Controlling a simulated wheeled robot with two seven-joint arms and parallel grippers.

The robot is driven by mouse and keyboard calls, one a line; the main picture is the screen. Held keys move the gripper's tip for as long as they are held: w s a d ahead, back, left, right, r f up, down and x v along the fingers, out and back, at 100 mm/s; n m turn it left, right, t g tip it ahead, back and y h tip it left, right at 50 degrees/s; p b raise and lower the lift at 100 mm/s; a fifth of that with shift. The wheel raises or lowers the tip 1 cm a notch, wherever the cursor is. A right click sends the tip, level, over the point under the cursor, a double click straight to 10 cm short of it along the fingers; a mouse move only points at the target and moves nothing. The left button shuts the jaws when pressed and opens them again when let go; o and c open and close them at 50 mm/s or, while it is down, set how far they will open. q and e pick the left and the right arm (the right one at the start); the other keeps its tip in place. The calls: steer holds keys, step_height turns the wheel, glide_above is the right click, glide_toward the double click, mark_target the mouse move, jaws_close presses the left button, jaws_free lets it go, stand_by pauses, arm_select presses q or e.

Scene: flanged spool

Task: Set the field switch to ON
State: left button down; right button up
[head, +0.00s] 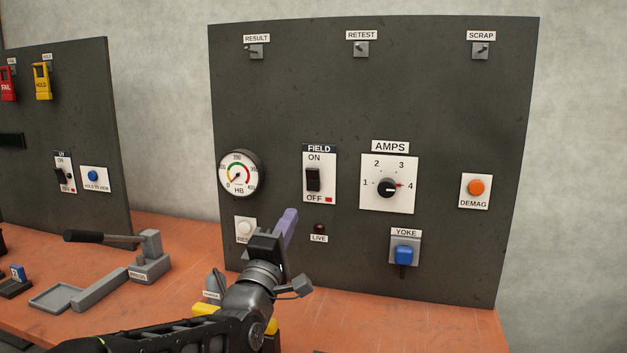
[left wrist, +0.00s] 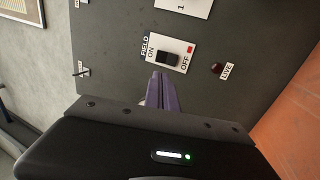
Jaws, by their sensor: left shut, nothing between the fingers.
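The field switch (head: 313,180) is a black rocker on a white plate, with ON above it and OFF with a small red mark below. Its exact tilt is hard to tell, and the LIVE lamp (head: 319,228) below it looks dark. My left gripper (head: 290,214) has purple fingers, shut and empty, below and left of the switch in the head view. In the left wrist view the shut fingertips (left wrist: 161,77) point towards the switch (left wrist: 168,59), near the plate's edge; I cannot tell the gap. My right gripper is not in view.
The AMPS knob (head: 387,187), HB gauge (head: 240,174), orange DEMAG button (head: 476,188) and blue YOKE plug (head: 403,254) share the dark panel (head: 280,100). My left arm partly covers a white button (head: 245,228). A lever press (head: 148,256) stands on the orange bench (head: 190,232).

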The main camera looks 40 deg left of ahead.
mark_target(312, 174)
arm_select(q)
steer(key=shift+s+r, duration=0.1)
steer(key=shift+s, duration=0.05)
steer(key=p+x, duration=0.1)
steer(key=x, duration=1.3)
steer(key=shift+p, duration=0.3)
steer(key=shift+r+p, duration=0.4)
steer(key=shift+p, duration=0.25)
steer(key=shift+w+a+f+g, duration=0.1)
steer(key=shift+w+f+g, duration=0.15)
steer(key=shift+f+g, duration=0.05)
